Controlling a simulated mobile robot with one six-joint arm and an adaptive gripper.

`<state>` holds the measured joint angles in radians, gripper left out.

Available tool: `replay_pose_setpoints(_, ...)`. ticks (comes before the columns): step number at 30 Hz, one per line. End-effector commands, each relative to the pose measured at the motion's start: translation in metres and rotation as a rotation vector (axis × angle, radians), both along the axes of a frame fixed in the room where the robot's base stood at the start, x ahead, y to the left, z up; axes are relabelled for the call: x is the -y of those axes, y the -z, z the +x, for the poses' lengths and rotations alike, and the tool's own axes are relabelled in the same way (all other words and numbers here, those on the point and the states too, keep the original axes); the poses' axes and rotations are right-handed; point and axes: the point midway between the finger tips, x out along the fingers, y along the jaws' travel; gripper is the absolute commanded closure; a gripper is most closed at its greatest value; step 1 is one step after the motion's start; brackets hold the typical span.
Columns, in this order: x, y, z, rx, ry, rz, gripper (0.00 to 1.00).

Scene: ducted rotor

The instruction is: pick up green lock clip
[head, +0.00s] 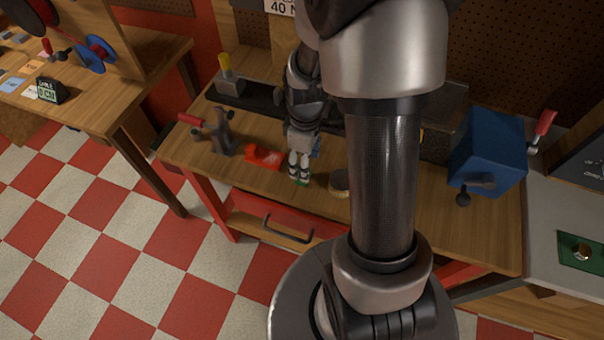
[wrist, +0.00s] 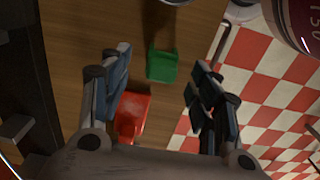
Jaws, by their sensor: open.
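The green lock clip (wrist: 162,65) lies on the wooden workbench, between and a little beyond my fingertips in the wrist view. In the head view only a bit of green (head: 301,183) shows at the tips of my gripper (head: 299,177), which hides the rest. My gripper (wrist: 158,80) also shows in the wrist view, open with its two fingers apart and nothing between them. I cannot tell the exact height of the fingertips above the clip.
A red part (head: 264,156) lies on the bench (head: 430,215) left of my gripper, near a grey vise-like tool (head: 220,135). A round tan-topped object (head: 340,182) stands close on the right. A blue box (head: 487,150) stands at the bench's right end.

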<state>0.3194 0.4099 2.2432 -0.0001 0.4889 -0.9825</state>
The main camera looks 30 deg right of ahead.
Motion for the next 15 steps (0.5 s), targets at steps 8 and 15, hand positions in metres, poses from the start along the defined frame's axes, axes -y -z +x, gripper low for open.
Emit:
replay_pose_setpoints(8, -0.002, 0.018, 0.0, -0.001, 0.0, 0.0, 0.43)
replay_pose_setpoints(15, -0.005, 0.054, 0.001, -0.002, 0.0, 0.001, 0.43)
